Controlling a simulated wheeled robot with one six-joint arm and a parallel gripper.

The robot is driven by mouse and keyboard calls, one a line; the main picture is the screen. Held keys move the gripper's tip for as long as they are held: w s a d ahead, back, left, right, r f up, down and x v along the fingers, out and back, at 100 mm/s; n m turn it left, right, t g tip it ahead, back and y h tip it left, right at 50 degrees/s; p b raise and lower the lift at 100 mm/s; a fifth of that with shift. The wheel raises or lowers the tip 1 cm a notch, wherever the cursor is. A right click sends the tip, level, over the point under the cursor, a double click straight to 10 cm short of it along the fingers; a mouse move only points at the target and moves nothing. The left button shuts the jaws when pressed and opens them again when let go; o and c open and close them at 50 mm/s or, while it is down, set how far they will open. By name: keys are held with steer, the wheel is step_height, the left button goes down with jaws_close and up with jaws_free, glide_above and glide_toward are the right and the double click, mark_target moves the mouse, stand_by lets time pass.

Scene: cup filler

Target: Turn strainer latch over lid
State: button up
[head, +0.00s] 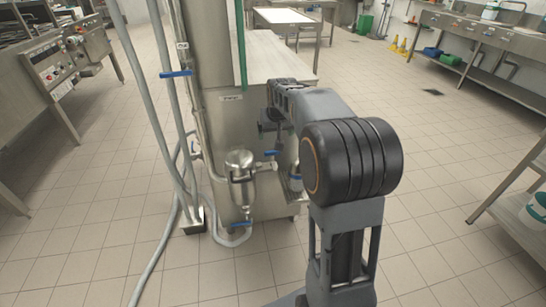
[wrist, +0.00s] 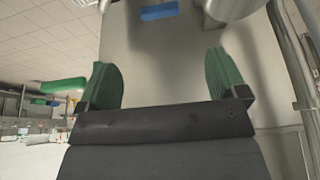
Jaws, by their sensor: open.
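The strainer (head: 242,185) is a small upright steel vessel on the pipework in front of the steel machine. Its domed lid (head: 239,159) sits on top and looks closed. I cannot make out the latch in either view. My gripper (wrist: 164,75) is open, with two green finger pads apart and nothing between them. In the head view it is small and dark, above and to the right of the strainer, and partly hidden by my arm. A rounded steel part (wrist: 232,8) at the top of the wrist view may be the strainer; I cannot tell.
Blue valve handles (head: 175,74) stick out from the pipes; one lies just right of the strainer and one (head: 241,224) below it. A blue handle (wrist: 159,11) shows beyond my fingers. Grey hoses (head: 163,245) run down to the floor at left.

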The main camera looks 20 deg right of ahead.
mark_target(272, 151)
steer(key=b+x, duration=0.2)
steer(key=x, duration=1)
steer(key=shift+w+f, duration=0.15)
steer(key=shift+f, duration=0.15)
steer(key=shift+c, duration=0.4)
steer(key=c, duration=0.9)
steer(key=shift+o, duration=0.2)
